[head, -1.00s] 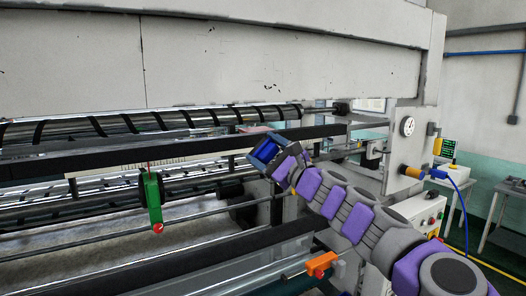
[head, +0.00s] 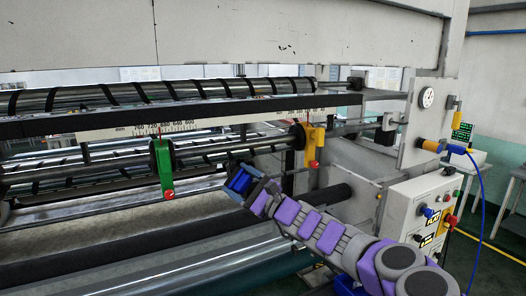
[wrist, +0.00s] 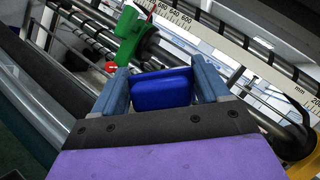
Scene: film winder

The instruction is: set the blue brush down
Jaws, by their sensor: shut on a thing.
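The blue brush (wrist: 161,90) shows in the wrist view as a blue block between the two fingers of my gripper (wrist: 163,86). In the head view the blue brush (head: 239,182) is partly hidden by the fingers. My gripper (head: 243,184) is shut on it and holds it in front of the rollers, right of the green slider. Only the blue part of the brush shows; its bristles cannot be made out.
A green slider (head: 161,165) with a red knob and a yellow slider (head: 310,146) hang on the ruler rail (head: 105,133). A control box (head: 422,209) stands to the right. A long dark roller (head: 90,250) lies below my gripper.

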